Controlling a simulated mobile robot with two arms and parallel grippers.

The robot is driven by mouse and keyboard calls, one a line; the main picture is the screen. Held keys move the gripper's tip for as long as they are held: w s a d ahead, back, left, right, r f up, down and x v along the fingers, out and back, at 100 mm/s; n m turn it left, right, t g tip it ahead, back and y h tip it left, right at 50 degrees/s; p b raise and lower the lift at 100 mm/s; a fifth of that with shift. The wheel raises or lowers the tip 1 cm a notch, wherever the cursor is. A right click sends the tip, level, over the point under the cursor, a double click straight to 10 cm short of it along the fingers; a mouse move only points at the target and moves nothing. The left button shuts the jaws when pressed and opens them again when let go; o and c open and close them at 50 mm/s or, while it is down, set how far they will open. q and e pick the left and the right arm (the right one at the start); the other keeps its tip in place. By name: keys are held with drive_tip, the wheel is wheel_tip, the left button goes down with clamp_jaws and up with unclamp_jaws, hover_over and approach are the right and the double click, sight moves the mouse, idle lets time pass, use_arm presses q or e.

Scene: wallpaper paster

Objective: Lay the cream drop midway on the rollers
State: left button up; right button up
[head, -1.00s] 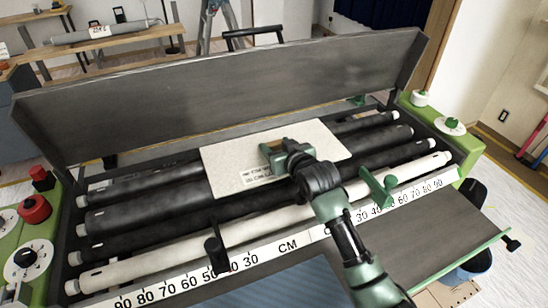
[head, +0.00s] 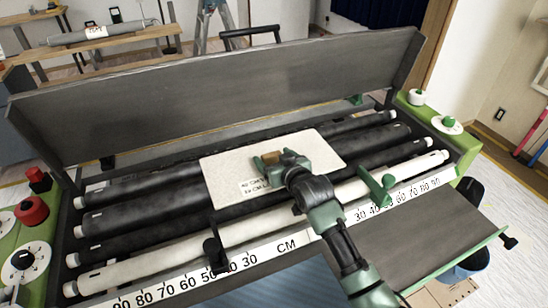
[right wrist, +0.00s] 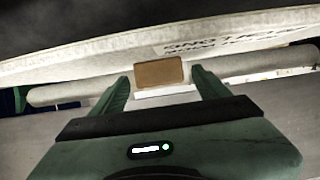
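The cream drop (head: 222,172), a pale flat piece with print near its front left edge, lies over the dark rollers (head: 150,220) around the middle of their length. In the right wrist view the cream drop (right wrist: 90,57) crosses the upper part, its print upside down. My right gripper (head: 270,162) is over the drop. A small brown block (right wrist: 159,73) sits between its spread fingers, with narrow gaps showing at both sides, so the gripper looks open. The fingertips partly hide the block in the head view. My left gripper is not in view.
A tall grey panel (head: 200,85) stands behind the rollers. Green end housings carry knobs, with a red button (head: 33,210) at the left. A centimetre scale (head: 262,251) runs along the front, with a small green upright (head: 377,186) near its right half.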

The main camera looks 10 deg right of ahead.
drive_tip(key=shift+r, duration=0.1)
drive_tip(key=shift+s+r, duration=0.1)
drive_tip(key=shift+s, duration=0.05)
drive_tip(key=v, duration=1.1)
drive_tip(key=shift+s, duration=0.3)
drive_tip(key=shift+s+d+r, duration=0.1)
drive_tip(key=shift+d, duration=0.05)
